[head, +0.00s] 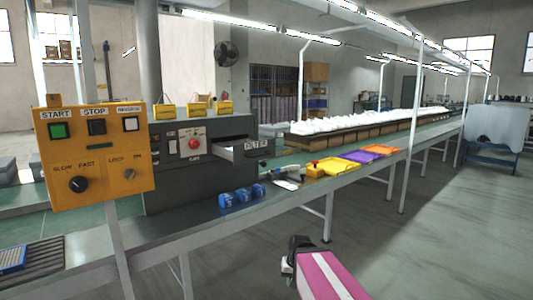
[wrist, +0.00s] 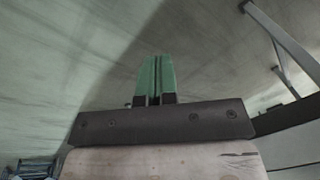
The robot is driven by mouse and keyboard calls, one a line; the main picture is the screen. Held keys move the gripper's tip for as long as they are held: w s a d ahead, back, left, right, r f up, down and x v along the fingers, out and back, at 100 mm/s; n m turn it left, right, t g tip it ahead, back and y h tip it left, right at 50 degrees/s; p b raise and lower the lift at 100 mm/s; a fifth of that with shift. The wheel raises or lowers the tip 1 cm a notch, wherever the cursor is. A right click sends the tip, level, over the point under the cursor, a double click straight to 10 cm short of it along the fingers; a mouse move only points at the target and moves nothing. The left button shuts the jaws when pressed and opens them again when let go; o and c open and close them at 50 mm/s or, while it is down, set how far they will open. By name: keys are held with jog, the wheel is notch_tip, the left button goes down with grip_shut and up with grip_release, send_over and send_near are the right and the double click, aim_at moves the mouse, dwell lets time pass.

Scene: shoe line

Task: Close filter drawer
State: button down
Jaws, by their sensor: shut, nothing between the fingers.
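The filter drawer (head: 259,147) sticks out of the right side of the dark grey machine (head: 170,175) on the line, with its lettered front panel standing clear of the housing. It is open. My gripper (wrist: 155,62) shows in the wrist view with its two green fingers together and nothing between them, over bare grey floor. In the head view my pink arm is low at the bottom centre, in front of the bench and well apart from the drawer. The drawer is not in the wrist view.
A yellow control box (head: 95,155) stands at the left front. Blue rolls (head: 240,194), a small light-coloured tool (head: 289,182) and coloured trays (head: 335,166) lie on the bench below and right of the drawer. The floor (head: 430,230) at right is clear.

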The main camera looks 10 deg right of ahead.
jog(key=w+a+r+m+t+y, duration=0.1)
jog(key=w+r+m+t+y, duration=0.25)
jog(key=w+r, duration=0.75)
jog(key=m+t+y, duration=0.5)
jog(key=m+t, duration=0.2)
jog(key=t, duration=0.3)
send_near(271, 150)
jog(key=x, duration=0.7)
jog(key=shift+w+a+r, duration=0.1)
jog(key=shift+w+a, duration=0.1)
jog(key=shift+w, duration=0.05)
jog(key=shift+w, duration=0.1)
